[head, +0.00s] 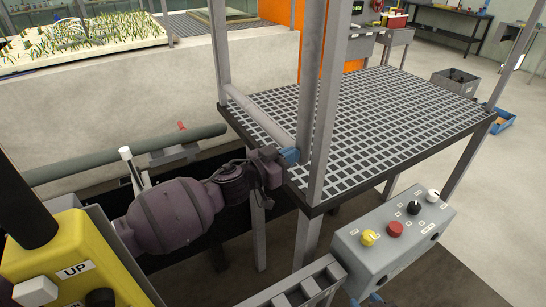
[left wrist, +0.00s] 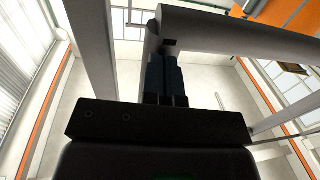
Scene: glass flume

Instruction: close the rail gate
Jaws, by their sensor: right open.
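The rail gate (head: 258,116) is a grey tubular bar along the near left side of the raised grated platform (head: 390,100), between upright posts. In the left wrist view its grey bar (left wrist: 245,35) runs across the top. My left gripper (head: 289,158) is at the bar's near end, beside the post. Its blue fingers (left wrist: 166,78) are close together and look shut on the bar's corner; the contact is partly hidden. Only a small blue tip of my right gripper (head: 375,298) shows, below the control box; the rest is hidden or out of frame.
A grey control box (head: 395,240) with knobs stands at the platform's near side. A yellow box (head: 70,262) marked UP is at lower left. A long pipe (head: 125,153) and a pale wall (head: 130,95) lie left of the platform. Open floor is at right.

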